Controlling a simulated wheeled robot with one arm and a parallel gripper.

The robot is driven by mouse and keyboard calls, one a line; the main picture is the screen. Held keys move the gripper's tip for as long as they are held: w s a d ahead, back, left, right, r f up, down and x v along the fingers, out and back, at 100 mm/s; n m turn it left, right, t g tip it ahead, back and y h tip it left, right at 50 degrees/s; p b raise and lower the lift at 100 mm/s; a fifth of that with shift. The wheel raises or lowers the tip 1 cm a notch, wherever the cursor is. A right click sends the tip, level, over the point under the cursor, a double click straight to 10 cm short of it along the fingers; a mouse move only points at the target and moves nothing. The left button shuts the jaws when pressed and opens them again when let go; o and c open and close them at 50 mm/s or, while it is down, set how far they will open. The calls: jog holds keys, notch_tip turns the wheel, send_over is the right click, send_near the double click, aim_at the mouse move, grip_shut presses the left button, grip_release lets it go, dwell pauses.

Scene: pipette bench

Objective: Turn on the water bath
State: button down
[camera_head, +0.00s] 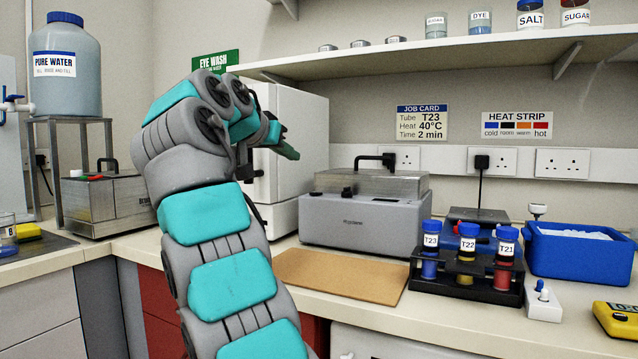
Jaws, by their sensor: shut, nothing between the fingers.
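A grey bath-like unit (365,220) stands on the bench in the middle, with a metal lid and a black handle on top. It looks like the water bath; a small dark panel shows on its upper face, and I cannot read whether it is on. My gripper (288,150) is raised in front of the white cabinet, up and to the left of this unit and apart from it. It is shut and empty, partly hidden by my own wrist.
A second metal box (108,200) with red and green buttons stands at left. The white cabinet (300,130) is behind my arm. A brown mat (338,278) lies clear in front of the unit. A tube rack (462,288) and blue tub (580,255) stand at right.

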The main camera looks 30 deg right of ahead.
jog(key=shift+w+d, duration=0.1)
jog(key=shift+d, duration=0.05)
send_over(316, 193)
jog(key=a, duration=0.2)
notch_tip(316, 193, down, 3)
jog(key=shift+s+d+f+b, duration=0.1)
jog(key=shift+f+b, duration=0.6)
jog(key=shift+f, duration=0.45)
jog(key=shift+s+f+b, duration=0.1)
jog(key=shift+f+b, duration=0.6)
jog(key=shift+f, duration=0.45)
